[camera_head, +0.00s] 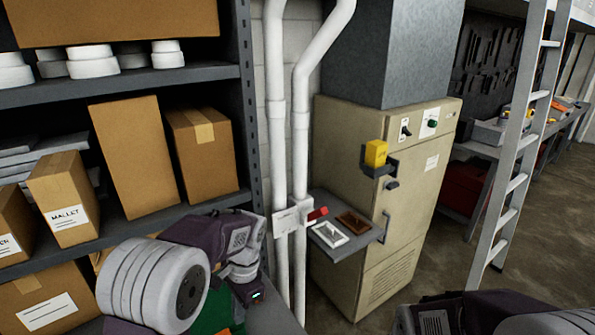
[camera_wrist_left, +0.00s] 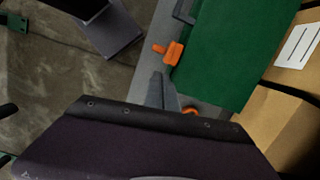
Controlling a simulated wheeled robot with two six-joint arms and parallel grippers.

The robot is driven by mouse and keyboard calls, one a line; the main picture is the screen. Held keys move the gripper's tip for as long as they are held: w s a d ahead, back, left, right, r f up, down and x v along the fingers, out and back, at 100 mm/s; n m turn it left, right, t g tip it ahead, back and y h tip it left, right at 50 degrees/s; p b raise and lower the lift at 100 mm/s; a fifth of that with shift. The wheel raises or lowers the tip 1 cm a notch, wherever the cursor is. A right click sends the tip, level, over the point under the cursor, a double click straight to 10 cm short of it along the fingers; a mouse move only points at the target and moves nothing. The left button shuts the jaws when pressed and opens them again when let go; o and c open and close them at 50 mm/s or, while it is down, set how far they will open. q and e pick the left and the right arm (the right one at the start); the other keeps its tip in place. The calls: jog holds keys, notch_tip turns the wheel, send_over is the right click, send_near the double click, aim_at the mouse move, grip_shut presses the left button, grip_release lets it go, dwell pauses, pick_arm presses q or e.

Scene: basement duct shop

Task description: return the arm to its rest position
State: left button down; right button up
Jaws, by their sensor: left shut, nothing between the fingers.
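My left arm comes in from the left in the camera_head view, bent in front of the shelf, with its wrist low and pointing down. The left gripper (camera_head: 249,292) is small there and partly hidden by its wrist. In the left wrist view the grey fingers of the left gripper (camera_wrist_left: 159,82) are together with nothing between them. They are near an orange clamp-like piece (camera_wrist_left: 171,51) at the edge of a grey surface; I cannot tell whether they touch it. My right arm shows at the bottom right of the camera_head view; its gripper is out of sight.
A grey shelf (camera_head: 120,81) with cardboard boxes (camera_head: 134,155) stands at the left. White pipes (camera_head: 300,150) run beside a beige cabinet (camera_head: 350,140) with a small shelf (camera_head: 362,249). A green panel (camera_wrist_left: 235,50) lies close to my left gripper. A ladder (camera_head: 512,150) stands at the right.

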pick_arm(q)
jog(key=s+a+f+n+t+h+b, duration=0.2)
jog(key=s+a+f+n+b, duration=0.1)
jog(key=s+f+n, duration=0.6)
jog(key=s, duration=0.3)
jog(key=shift+s+f+n, duration=0.35)
jog(key=shift+s+n, duration=0.05)
pick_arm(e)
jog(key=f, duration=0.5)
jog(key=shift+s+a, duration=0.1)
jog(key=shift+a, duration=0.1)
pick_arm(q)
jog(key=shift+s, duration=0.1)
pick_arm(e)
jog(key=shift+s, duration=0.1)
